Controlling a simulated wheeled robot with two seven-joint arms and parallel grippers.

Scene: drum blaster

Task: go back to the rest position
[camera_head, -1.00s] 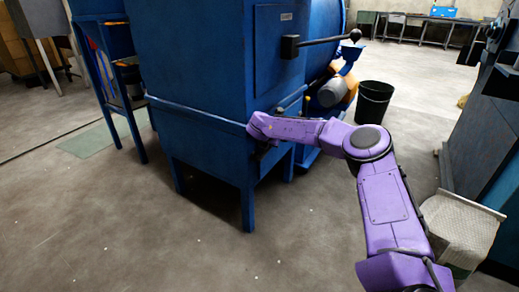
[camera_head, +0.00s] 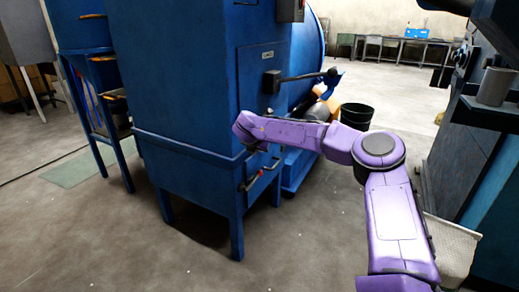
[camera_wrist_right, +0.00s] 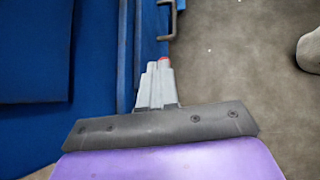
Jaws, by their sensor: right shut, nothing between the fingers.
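My right arm (camera_head: 395,225) is purple and reaches in from the lower right in the head view, bent at the elbow towards the blue machine (camera_head: 190,90). Its wrist end is in front of the machine's lower door, above a small red-and-dark handle (camera_head: 262,175). In the right wrist view the grey fingers of my right gripper (camera_wrist_right: 158,85) are together, with nothing held. A small red spot shows at their tips; I cannot tell what it belongs to. The machine's blue edge (camera_wrist_right: 125,60) is just left of the fingers. My left gripper is out of view.
A black lever (camera_head: 305,76) sticks out from the machine above my forearm. A black bin (camera_head: 356,115) stands behind the arm. A dark machine (camera_head: 470,150) and a pale ribbed box (camera_head: 450,248) are close at right. The floor at lower left is clear.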

